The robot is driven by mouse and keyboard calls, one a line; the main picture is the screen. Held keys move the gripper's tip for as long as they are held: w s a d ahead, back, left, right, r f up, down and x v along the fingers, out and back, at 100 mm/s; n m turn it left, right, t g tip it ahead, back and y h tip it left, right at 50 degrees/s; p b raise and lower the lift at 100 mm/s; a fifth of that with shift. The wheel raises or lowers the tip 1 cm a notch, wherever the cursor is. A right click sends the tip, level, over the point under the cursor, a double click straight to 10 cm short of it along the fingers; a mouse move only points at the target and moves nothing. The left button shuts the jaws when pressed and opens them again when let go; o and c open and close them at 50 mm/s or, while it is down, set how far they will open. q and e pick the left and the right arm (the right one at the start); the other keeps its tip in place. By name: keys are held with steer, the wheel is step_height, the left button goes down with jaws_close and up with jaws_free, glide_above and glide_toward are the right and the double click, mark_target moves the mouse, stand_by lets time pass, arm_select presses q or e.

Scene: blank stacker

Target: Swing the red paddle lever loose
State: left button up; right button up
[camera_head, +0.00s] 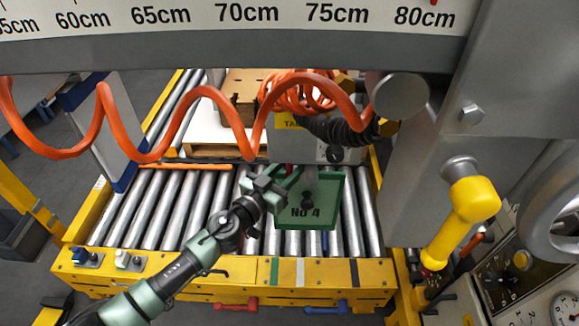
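A red lever (237,305) sticks out at the front of the yellow conveyor frame, below its front rail. A blue lever (325,308) sits to its right on the same frame. My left gripper (287,182) reaches in from the lower left over the rollers, well above and behind the red lever and apart from it. Its fingertips are at the left edge of a green plate marked "No 4" (325,218). A small bit of red shows by the fingertips; I cannot tell what it is. Whether the fingers are open or shut is unclear. My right gripper is not in view.
A roller conveyor (165,212) fills the middle. A coiled orange hose (245,135) hangs across it, below a beam with a centimetre scale (230,45). A grey column with a yellow handle (465,215) and a gauge panel (530,280) stand at the right.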

arm_select(q)
steer(key=shift+w+d, duration=0.1)
jaws_close()
stand_by(1.4)
